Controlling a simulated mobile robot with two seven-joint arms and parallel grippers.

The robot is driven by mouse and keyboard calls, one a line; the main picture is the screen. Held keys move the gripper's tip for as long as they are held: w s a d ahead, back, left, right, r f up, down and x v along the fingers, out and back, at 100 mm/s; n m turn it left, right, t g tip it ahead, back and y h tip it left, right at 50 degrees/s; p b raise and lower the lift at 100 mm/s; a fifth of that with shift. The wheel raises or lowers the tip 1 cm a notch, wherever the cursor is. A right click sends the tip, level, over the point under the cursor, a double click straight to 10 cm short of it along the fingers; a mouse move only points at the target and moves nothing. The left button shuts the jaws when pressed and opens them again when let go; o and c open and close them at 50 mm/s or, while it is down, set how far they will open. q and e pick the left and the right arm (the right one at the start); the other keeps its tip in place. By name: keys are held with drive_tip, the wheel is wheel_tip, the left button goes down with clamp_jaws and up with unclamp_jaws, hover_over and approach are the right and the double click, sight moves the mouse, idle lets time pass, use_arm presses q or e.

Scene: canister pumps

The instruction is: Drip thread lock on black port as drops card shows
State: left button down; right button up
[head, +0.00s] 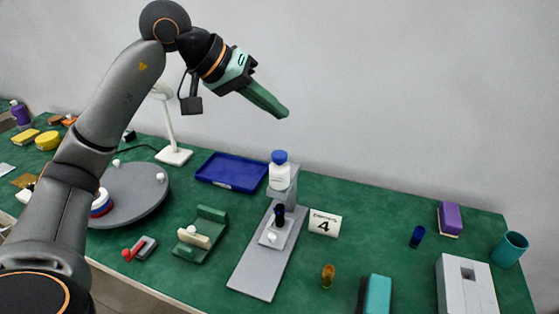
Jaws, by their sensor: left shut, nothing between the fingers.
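My left gripper (284,112) is shut and empty, raised in front of the wall above the back of the table. A white bottle with a blue cap (279,174) is upright at the top of a grey stand (255,272), below my gripper and apart from it. A short black port (279,215) stands on a light block on that stand, below and in front of the bottle. A white card (325,223) right of the stand shows a large 4 under a small line of text that I cannot read surely. My right gripper is not in view.
A blue tray (231,172) and a white lamp (174,155) are behind left. A green cradle (202,234), a red-handled clamp (139,248) and a grey turntable (130,194) lie left. An amber vial (328,276), a blue cylinder (417,237) and a teal cup (509,250) stand right.

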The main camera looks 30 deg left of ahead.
use_arm(q)
drive_tip(key=b, duration=0.3)
hover_over(274, 156)
wheel_tip(274, 156, down, 4)
drive_tip(key=shift+f, duration=0.25)
drive_tip(key=shift+f+b, duration=0.35)
drive_tip(key=shift+f, duration=0.05)
drive_tip(key=shift+f+b, duration=0.4)
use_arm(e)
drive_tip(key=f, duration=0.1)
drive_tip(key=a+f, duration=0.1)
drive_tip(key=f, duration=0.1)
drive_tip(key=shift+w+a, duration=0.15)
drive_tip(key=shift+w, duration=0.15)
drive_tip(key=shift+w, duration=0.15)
use_arm(q)
drive_tip(key=shift+f+b, duration=0.4)
drive_tip(key=shift+f, duration=0.1)
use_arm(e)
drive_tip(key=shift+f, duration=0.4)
